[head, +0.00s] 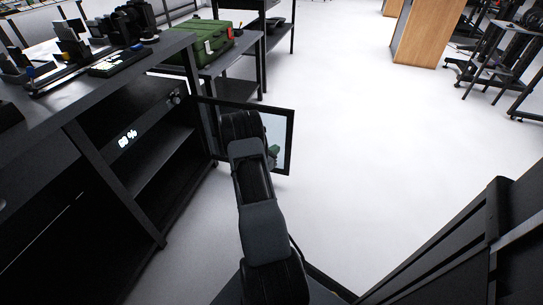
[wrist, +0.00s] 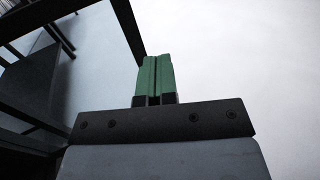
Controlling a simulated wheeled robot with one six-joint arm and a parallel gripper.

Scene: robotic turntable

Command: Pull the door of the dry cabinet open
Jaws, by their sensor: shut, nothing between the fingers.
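The dry cabinet is the dark unit on the left, with a lit percent display (head: 127,138). Its door (head: 290,140), a black frame around a clear pane, stands swung out from the cabinet into the aisle. My gripper (head: 273,150) is at the door's outer part, and my arm hides much of the pane. In the wrist view the two green fingers (wrist: 154,78) are shut together with nothing between them. The door's dark frame bar (wrist: 127,25) passes just left of the fingertips; I cannot tell whether they touch.
A dark bench top (head: 150,55) with instruments runs above the cabinet. A green case (head: 207,42) rests on a bench behind it. The white floor (head: 350,130) right of the door is clear. A wooden cabinet (head: 425,35) stands far right; a dark panelled object (head: 450,255) is at lower right.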

